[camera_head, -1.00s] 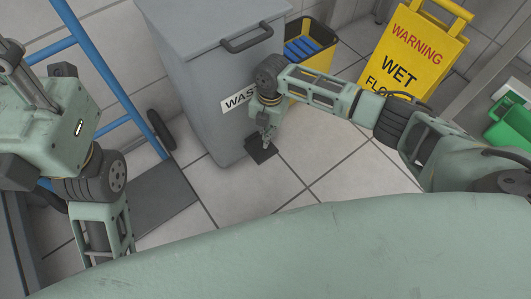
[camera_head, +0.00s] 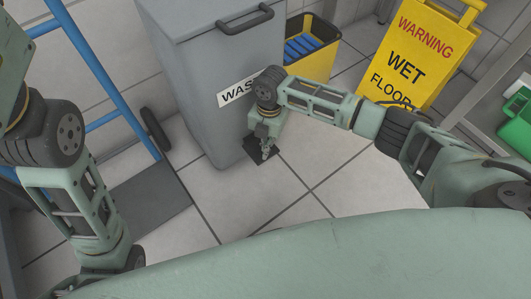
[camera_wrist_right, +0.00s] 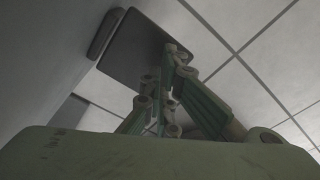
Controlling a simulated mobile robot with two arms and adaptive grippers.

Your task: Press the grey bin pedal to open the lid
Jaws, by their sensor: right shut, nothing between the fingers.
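The grey waste bin (camera_head: 200,95) stands against the wall in the head view, its lid (camera_head: 203,18) closed. Its dark pedal (camera_head: 254,158) sticks out at floor level at the front. It also shows as a dark plate in the right wrist view (camera_wrist_right: 135,48). My right gripper (camera_head: 266,153) points down over the pedal and hides part of it. In the right wrist view its fingers (camera_wrist_right: 168,95) are together and empty, with their tips at the near edge of the plate. I cannot tell whether they touch it. My left arm is at the left; its gripper is out of view.
A yellow wet-floor sign (camera_head: 412,60) stands farther right, near green items (camera_head: 517,125). A blue-framed trolley (camera_head: 95,65) is at the left. The tiled floor (camera_head: 330,160) in front is clear.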

